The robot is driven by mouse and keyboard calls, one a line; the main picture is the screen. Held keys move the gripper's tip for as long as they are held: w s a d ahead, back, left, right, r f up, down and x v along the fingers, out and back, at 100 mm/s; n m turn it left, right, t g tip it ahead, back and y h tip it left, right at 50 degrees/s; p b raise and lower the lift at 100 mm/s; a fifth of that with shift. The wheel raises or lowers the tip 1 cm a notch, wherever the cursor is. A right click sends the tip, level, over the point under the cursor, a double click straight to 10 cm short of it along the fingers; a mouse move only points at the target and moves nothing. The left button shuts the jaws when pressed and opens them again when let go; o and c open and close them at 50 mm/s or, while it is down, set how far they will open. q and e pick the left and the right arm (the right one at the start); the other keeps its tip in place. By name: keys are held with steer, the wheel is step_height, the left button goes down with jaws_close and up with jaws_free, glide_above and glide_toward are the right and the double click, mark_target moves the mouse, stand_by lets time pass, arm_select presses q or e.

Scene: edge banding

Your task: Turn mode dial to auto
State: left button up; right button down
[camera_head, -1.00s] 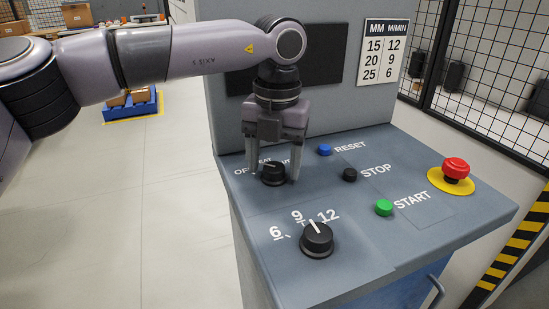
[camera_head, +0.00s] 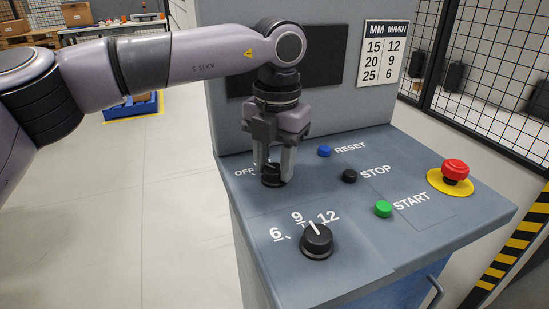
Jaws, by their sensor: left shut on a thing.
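The mode dial (camera_head: 271,180) is a black knob at the back left of the sloped grey control panel (camera_head: 350,250). My left gripper (camera_head: 273,176) points down over it, with its fingers closed on the knob's sides. The fingers hide most of the knob and its pointer. Only the "OFF" label (camera_head: 243,173) shows clearly beside it; the other mode labels are covered by the gripper. My right gripper is not in view.
A larger black speed dial (camera_head: 316,240) marked 6, 9, 12 sits in front. Blue reset (camera_head: 324,151), black stop (camera_head: 349,176) and green start (camera_head: 383,208) buttons lie to the right. A red emergency button (camera_head: 455,171) stands at the far right. A mesh fence (camera_head: 490,80) is behind.

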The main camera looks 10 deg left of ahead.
arm_select(q)
steer(key=m, duration=0.3)
steer(key=shift+r+m+p, duration=0.1)
steer(key=shift+m+p, duration=0.2)
steer(key=shift+m, duration=0.1)
steer(key=m, duration=0.3)
steer(key=shift+m+p, duration=0.3)
steer(key=m, duration=0.3)
steer(key=shift+m, duration=0.3)
steer(key=shift+m+p, duration=0.45)
steer(key=shift+m, duration=1.65)
steer(key=o, duration=1.1)
steer(key=shift+c, duration=0.2)
